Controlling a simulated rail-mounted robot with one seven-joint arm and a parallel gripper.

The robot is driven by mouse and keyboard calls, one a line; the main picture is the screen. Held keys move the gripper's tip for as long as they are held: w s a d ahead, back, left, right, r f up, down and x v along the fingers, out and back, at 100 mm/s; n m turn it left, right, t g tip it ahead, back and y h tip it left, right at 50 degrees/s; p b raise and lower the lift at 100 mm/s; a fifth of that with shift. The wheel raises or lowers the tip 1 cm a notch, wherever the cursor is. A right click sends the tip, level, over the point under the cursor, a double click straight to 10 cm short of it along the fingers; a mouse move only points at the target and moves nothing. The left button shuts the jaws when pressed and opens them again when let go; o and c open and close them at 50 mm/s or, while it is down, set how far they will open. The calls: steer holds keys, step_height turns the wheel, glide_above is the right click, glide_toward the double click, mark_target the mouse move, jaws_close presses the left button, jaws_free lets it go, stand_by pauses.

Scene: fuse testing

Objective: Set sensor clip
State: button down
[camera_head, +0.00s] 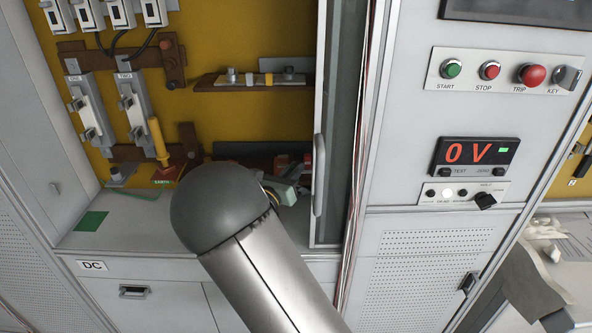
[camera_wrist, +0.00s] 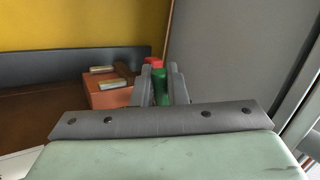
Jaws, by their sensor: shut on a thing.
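In the wrist view my gripper (camera_wrist: 163,76) has its two grey fingers close together on a small green piece (camera_wrist: 160,88), which looks like the sensor clip. A small red part (camera_wrist: 154,61) shows just beyond it; I cannot tell whether the two are joined. An orange-brown block (camera_wrist: 106,97) with two pale metal pieces on top lies just left of the fingers. In the head view my pale green gripper body (camera_head: 285,191) is low inside the cabinet, partly behind my arm. The fingertips and clip are hard to make out there.
The open glass door (camera_head: 341,120) stands close right of my arm. A yellow handle (camera_head: 158,141) and fuse holders (camera_head: 90,110) are on the left of the yellow back panel. A copper bar (camera_head: 215,84) runs above my gripper. The display (camera_head: 474,154) reads 0 V.

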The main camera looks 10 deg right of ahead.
steer(key=shift+w+a+f+n+t+y+p, duration=0.1)
steer(key=shift+a+f+n+t+y+p, duration=0.4)
steer(key=shift+n+t+y+p, duration=2.05)
steer(key=shift+w+a+f+n+t+y+b, duration=0.1)
steer(key=shift+a+f+n+t+y+b, duration=0.5)
steer(key=shift+n, duration=4.2)
steer(key=shift+w+a+f+n+t+y+p, duration=0.15)
steer(key=shift+f+n+t+y+p, duration=0.45)
steer(key=shift+n+t+y+p, duration=2.1)
steer(key=shift+s+n+g+h+b, duration=0.1)
steer(key=shift+n+g+h+b, duration=0.55)
steer(key=shift+n+h+b, duration=0.55)
steer(key=c, duration=1.5)
jaws_free()
steer(key=shift+c, duration=0.2)
steer(key=shift+m+h, duration=0.45)
steer(key=shift+m, duration=0.1)
